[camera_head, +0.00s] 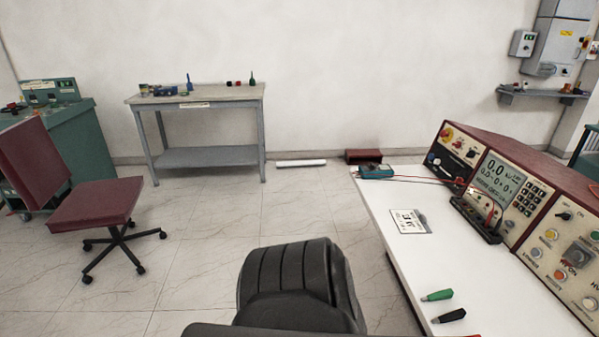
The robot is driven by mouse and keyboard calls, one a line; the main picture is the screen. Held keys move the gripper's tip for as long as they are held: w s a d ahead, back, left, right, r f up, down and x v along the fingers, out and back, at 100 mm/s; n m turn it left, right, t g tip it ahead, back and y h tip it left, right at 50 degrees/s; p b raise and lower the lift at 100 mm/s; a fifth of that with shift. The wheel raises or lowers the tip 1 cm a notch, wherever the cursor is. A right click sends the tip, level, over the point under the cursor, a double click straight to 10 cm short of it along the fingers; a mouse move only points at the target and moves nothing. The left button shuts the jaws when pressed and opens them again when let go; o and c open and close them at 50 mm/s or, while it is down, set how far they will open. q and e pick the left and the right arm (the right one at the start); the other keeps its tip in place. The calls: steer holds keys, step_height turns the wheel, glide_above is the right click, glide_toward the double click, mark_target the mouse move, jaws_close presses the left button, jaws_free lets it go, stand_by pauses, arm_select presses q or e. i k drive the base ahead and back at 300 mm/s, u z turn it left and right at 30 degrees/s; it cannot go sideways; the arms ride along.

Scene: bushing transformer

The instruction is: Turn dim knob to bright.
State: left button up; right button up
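The control console (530,185) stands at the right on a white bench (450,270), its panel facing left and toward me. It has a lit display (494,178) reading 0.0 and a keypad (532,199). A small dark knob (566,215) and a larger grey knob (578,254) sit on its right section, among round coloured buttons. The labels are too small to read, so I cannot tell which knob is the dim knob or how it is set. The console's right end is cut off by the picture edge. Neither gripper is in view.
A multimeter (376,172), a paper card (409,221) and green (437,295) and black (449,315) plugs lie on the bench. A black ribbed form (296,277) fills the bottom middle. A red chair (92,212) and grey table (195,101) stand left, with free floor between.

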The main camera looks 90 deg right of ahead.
mark_target(509, 223)
steer(key=i, duration=0.1)
steer(key=z, duration=2.7)
steer(key=i, duration=2.15)
steer(key=z, duration=1.65)
steer(key=i, duration=0.35)
steer(key=z, duration=1.75)
